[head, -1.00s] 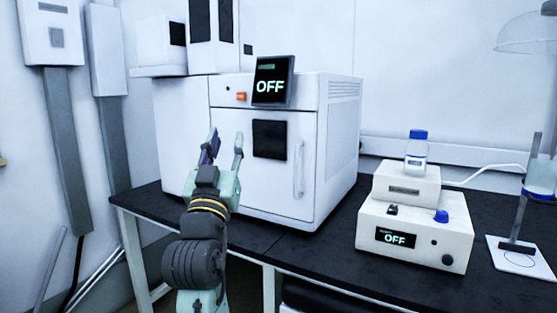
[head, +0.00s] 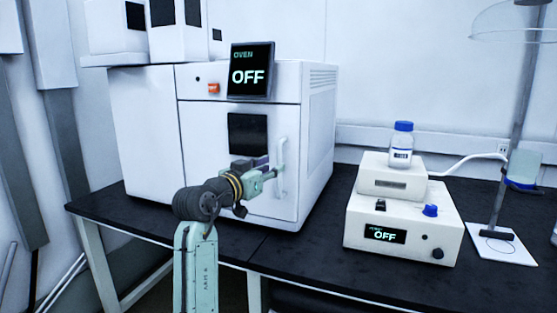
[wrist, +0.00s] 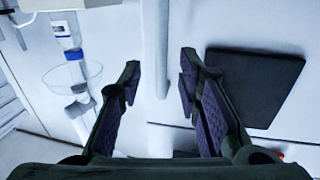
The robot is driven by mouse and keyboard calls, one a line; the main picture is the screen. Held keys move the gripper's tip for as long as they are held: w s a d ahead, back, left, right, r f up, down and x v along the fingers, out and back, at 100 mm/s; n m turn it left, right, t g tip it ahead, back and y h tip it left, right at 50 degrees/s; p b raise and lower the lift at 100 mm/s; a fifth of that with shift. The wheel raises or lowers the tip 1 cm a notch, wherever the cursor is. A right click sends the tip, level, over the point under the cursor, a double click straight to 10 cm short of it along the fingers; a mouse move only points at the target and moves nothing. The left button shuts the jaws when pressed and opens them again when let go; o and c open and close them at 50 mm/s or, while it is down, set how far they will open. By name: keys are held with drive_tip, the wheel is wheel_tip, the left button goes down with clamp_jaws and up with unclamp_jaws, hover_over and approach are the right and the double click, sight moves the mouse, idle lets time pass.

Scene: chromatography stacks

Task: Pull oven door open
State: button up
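The white oven (head: 318,130) stands on the black bench with a screen reading OFF (head: 250,72). Its front door (head: 205,140) looks shut, with a dark window (head: 247,134) and a vertical white handle (head: 282,165) at the right side. My gripper (head: 277,170) is at the handle in the head view. In the wrist view my gripper (wrist: 160,78) is open, with purple-padded fingers apart. The handle (wrist: 155,50) runs between the fingers from above, its end near the fingertips, with gaps on both sides. The dark window (wrist: 250,85) is right of the fingers.
A white device (head: 400,225) with an OFF display stands right of the oven, with a blue-capped bottle (head: 401,145) on top. A stand (head: 505,150) is at the far right. Black bench top (head: 290,250) is clear before the oven.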

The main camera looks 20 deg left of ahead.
sight(278, 163)
drive_tip(key=x, duration=0.5)
drive_tip(key=shift+p, duration=0.4)
clamp_jaws()
idle(0.4)
